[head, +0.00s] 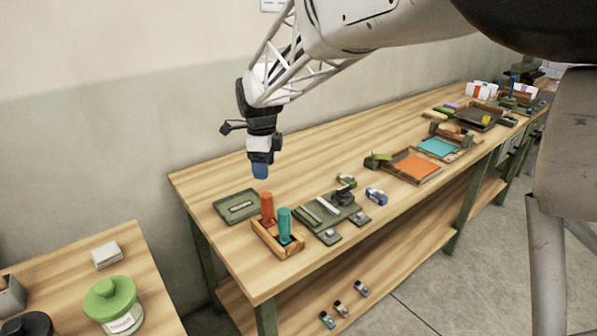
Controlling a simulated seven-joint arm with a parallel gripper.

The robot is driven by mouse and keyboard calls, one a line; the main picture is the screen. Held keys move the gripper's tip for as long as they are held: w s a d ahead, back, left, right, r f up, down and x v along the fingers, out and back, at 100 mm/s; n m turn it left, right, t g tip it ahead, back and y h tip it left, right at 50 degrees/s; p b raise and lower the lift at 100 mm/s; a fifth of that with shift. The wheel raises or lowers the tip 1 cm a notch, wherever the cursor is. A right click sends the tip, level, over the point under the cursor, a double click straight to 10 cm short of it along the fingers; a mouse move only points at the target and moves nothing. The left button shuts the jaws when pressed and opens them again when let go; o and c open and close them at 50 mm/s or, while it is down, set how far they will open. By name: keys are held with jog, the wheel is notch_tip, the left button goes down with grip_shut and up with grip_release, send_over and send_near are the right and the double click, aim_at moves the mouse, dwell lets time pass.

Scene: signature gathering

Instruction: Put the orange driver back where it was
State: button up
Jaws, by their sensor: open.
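The orange driver (267,205) stands upright in a small wooden holder (287,253) near the front left of the long bench. A teal driver (284,224) stands beside it in the same holder. Only their upper parts show; their lower ends are hidden in the holder. My gripper (260,172) hangs in the air above the orange driver, pointing down, with a visible gap between its blue tip and the driver's top. It is open and holds nothing that I can see.
A green tray (237,207) lies left of the holder. A green fixture (322,213) with small parts lies right of it. An orange sheet (416,167) and a teal sheet (437,147) lie further along the bench. Bare wood shows behind the fixture.

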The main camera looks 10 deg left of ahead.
jog(key=shift+d, duration=0.1)
jog(key=s+d+r+n, duration=0.25)
jog(key=s+d, duration=0.25)
jog(key=d, duration=0.3)
jog(key=s+d+r+n+t, duration=0.1)
jog(key=s+d+n, duration=0.25)
jog(key=d, duration=0.35)
jog(key=s+d+r+n, duration=0.2)
jog(key=s+d, duration=0.3)
jog(key=d, duration=0.3)
jog(key=s+d+f+n, duration=0.2)
jog(key=s+d+n, duration=0.3)
jog(key=s, duration=0.5)
jog(key=s+d+f+n+t, duration=0.1)
jog(key=s+d+n, duration=0.3)
jog(key=s+d, duration=0.4)
jog(key=s+f, duration=0.1)
jog(key=s, duration=0.1)
jog(key=shift+s+d+f+n+t, duration=0.3)
jog(key=shift+d+n, duration=0.1)
